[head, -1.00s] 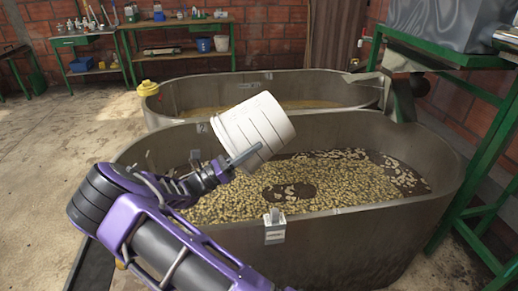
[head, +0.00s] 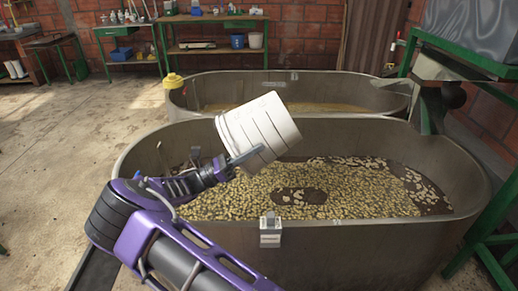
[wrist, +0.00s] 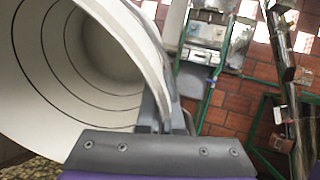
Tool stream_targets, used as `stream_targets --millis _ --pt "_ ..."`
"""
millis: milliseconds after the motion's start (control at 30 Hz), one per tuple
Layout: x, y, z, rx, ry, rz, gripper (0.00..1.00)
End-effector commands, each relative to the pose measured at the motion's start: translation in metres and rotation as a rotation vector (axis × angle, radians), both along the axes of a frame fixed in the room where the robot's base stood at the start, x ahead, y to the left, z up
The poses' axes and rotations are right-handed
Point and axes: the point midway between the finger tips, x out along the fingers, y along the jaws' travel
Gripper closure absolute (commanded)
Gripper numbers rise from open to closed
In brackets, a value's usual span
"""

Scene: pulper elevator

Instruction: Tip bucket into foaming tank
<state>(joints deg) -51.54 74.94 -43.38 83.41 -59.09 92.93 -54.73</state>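A white bucket (head: 262,128) is tilted over the near metal tank (head: 300,236), above the contents. My gripper (head: 243,158) is shut on the bucket's wall near its lower side. In the wrist view the bucket (wrist: 80,60) fills the left, its inside showing dark rings and no visible contents. My gripper (wrist: 158,120) shows there against the bucket's wall. The near tank holds pale yellow beans (head: 250,195) with dark liquid patches. No stream from the bucket shows. I cannot tell from looks alone which tank is the foaming one.
A second tank (head: 290,88) stands behind, with a yellow object (head: 172,80) at its left end. A green metal frame (head: 490,215) rises at the right. Green work tables (head: 215,18) line the brick wall. The concrete floor (head: 60,150) at left is clear.

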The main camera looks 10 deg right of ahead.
Motion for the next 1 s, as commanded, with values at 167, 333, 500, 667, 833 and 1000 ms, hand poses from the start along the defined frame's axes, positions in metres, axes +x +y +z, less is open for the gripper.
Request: stream_targets --millis 167,333,500,667,833,1000 --pt "0.000 -0.014 0.001 0.106 -0.006 -0.001 1.00" --pt "-0.001 -0.041 -0.001 0.297 -0.009 -0.003 1.00" --pt "-0.001 -0.064 0.002 0.483 -0.013 -0.003 1.00" --pt "-0.002 -0.083 0.011 0.643 -0.015 -0.003 1.00" --pt "-0.002 -0.104 0.020 0.817 -0.019 -0.001 1.00" --pt "-0.002 -0.120 0.032 1.011 -0.023 -0.001 1.00"
